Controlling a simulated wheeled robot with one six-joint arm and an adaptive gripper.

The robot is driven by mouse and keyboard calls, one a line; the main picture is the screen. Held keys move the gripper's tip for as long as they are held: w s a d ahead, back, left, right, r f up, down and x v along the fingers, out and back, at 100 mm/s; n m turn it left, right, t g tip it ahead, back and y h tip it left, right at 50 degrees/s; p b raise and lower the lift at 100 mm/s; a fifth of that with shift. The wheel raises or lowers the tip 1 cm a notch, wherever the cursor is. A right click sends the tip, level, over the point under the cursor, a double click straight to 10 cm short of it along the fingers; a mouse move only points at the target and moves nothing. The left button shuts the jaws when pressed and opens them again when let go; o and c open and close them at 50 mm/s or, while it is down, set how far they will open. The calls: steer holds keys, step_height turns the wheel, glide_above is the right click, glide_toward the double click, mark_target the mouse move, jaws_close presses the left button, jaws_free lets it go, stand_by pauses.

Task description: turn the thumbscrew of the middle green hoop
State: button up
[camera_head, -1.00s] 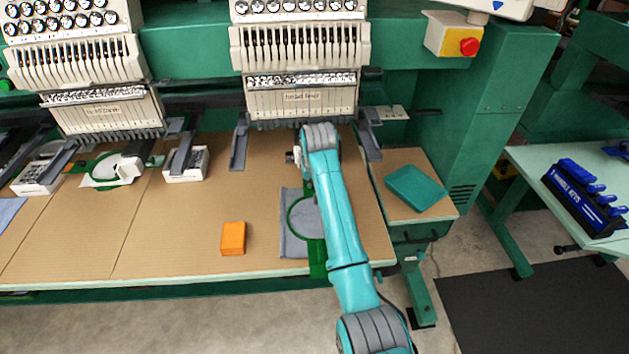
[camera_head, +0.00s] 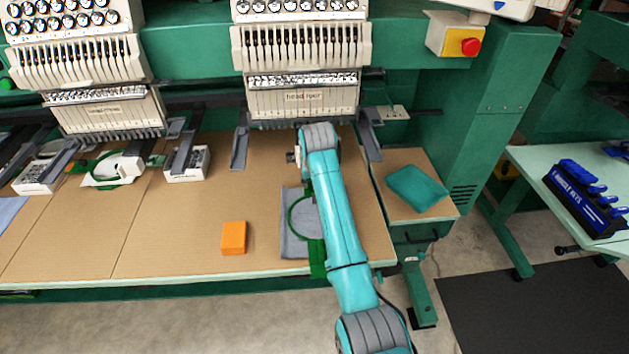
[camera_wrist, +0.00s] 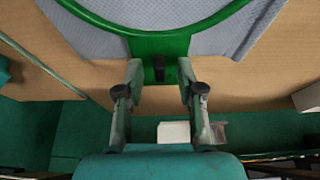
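A green hoop with grey-blue cloth lies on the tan table under my arm. Its ring (camera_head: 292,215) is partly hidden by the arm in the head view. In the wrist view the hoop's ring (camera_wrist: 160,33) curves across the top, with a green bracket at its near edge. A small dark thumbscrew (camera_wrist: 157,70) stands on that bracket. My gripper (camera_wrist: 160,74) is open, with one finger on each side of the bracket and thumbscrew. A gap shows between each finger and the screw. The arm hides the fingertips in the head view.
An orange block (camera_head: 234,237) lies left of the hoop. Another green hoop (camera_head: 100,182) sits under the left machine head. A teal item (camera_head: 417,188) lies on the side table at right. The machine head (camera_head: 300,100) overhangs the table behind the arm.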

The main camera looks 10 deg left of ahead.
steer(key=shift+r, duration=0.1)
steer(key=v, duration=1.1)
steer(key=shift+s+r, duration=0.3)
steer(key=shift+s, duration=0.1)
